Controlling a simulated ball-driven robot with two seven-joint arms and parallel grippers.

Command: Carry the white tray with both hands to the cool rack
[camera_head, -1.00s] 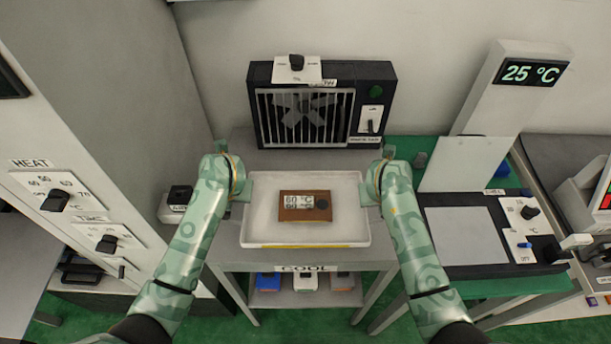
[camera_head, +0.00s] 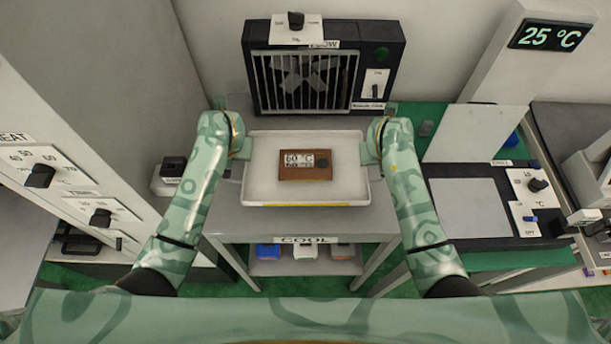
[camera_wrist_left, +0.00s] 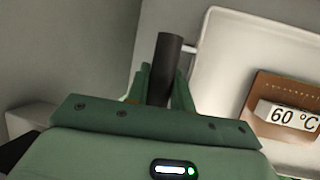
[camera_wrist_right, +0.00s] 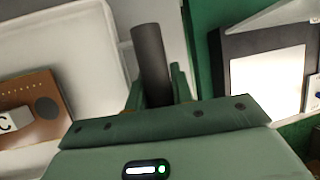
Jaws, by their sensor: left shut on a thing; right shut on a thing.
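The white tray (camera_head: 265,170) is level over the grey top of the cool rack (camera_head: 230,217), in front of the fan. Whether it touches the rack top cannot be told. A brown block with a 60 °C display (camera_head: 305,166) lies in the tray. My left gripper (camera_head: 243,148) is shut on the tray's left dark handle (camera_wrist_left: 166,68). My right gripper (camera_head: 370,150) is shut on the right dark handle (camera_wrist_right: 152,65). The wrist views also show the tray's white side by the left gripper (camera_wrist_left: 222,65) and by the right gripper (camera_wrist_right: 75,40).
A dark fan box (camera_head: 322,70) stands at the back of the rack. The white heat cabinet (camera_head: 90,130) with knobs is at left. A green bench with a grey plate (camera_head: 470,205) and a 25 °C display post (camera_head: 549,35) is at right. Coloured boxes sit on the lower shelf.

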